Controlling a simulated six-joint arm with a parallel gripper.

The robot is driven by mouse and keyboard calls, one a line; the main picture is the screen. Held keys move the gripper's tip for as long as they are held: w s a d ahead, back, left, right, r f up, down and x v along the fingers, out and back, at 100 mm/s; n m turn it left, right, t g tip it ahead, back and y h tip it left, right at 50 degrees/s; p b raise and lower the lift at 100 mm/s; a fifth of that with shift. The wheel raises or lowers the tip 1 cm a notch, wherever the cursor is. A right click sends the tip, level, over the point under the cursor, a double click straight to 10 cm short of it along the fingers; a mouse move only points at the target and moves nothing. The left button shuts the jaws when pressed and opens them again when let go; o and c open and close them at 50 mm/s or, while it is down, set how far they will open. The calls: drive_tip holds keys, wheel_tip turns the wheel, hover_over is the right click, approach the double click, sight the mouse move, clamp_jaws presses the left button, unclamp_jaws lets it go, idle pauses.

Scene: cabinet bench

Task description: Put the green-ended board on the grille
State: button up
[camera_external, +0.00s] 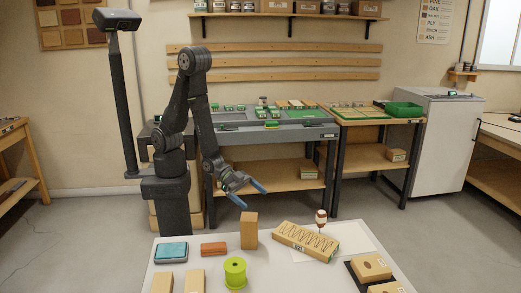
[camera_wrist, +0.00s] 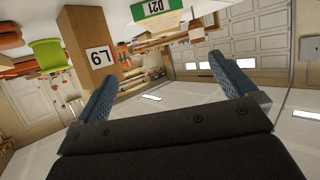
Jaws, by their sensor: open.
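A wooden board (camera_external: 302,240) with a zigzag pattern on top lies tilted across the white table, right of centre. I cannot surely pick out the grille; a dark flat piece (camera_external: 355,278) lies partly under wooden blocks at the front right. My gripper (camera_external: 248,194) is open and empty, above the table's far edge, left of the board. Both fingers show in the wrist view (camera_wrist: 166,76).
A tall wooden block (camera_external: 249,231) stands below my gripper; it also shows in the wrist view (camera_wrist: 97,62).

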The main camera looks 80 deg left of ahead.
wheel_tip(320, 180, down, 2)
approach(285, 228)
drive_tip(key=x, duration=0.6)
drive_tip(key=shift+s+d+f, duration=0.15)
drive_tip(key=shift+s+d, duration=0.1)
drive_tip(key=shift+d, duration=0.05)
drive_tip(key=shift+w+x, duration=0.2)
drive_tip(key=shift+x, duration=2.4)
drive_tip(key=shift+a, duration=0.2)
drive_tip(key=c, duration=1.2)
wheel_tip(285, 228, up, 10)
drive_tip(key=shift+r, duration=0.1)
